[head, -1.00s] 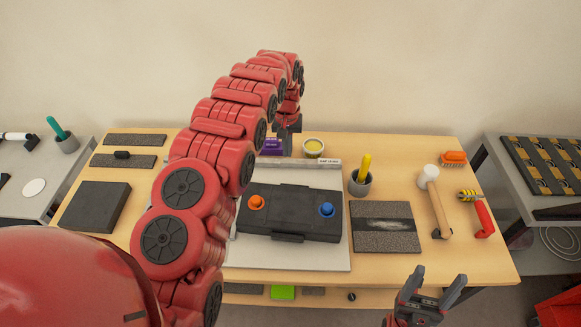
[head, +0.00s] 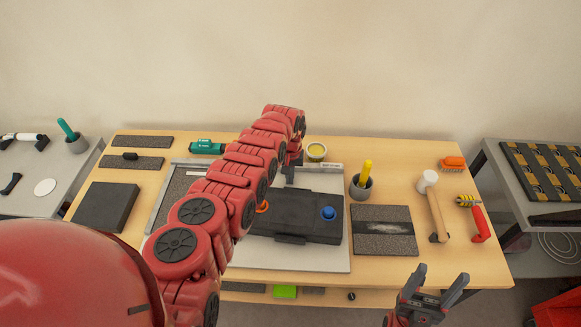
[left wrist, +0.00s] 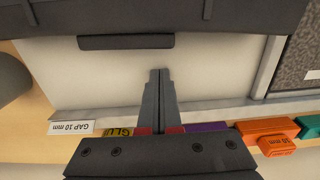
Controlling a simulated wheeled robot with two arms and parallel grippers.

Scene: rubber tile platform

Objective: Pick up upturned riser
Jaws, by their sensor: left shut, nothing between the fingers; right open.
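A wide dark grey block (head: 285,228) with small tabs on its long sides lies on a pale board (head: 330,262) in the middle of the bench. An orange knob (head: 262,207) and a blue knob (head: 328,213) show on its top. I cannot tell for sure whether this block is the upturned riser. My left gripper (head: 290,178) is shut and empty above the board by the block's far edge. In the left wrist view its fingertips (left wrist: 160,72) point at the bare board beside the block's tab (left wrist: 125,42). My right gripper (head: 440,285) is open and empty before the bench's front edge.
A grey cup with a yellow handle (head: 362,187), a speckled tile (head: 384,230) and a mallet (head: 435,205) lie right of the board. A dark slab (head: 105,206) lies at left. Labelled coloured blocks (left wrist: 272,138) stand behind the board's rail.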

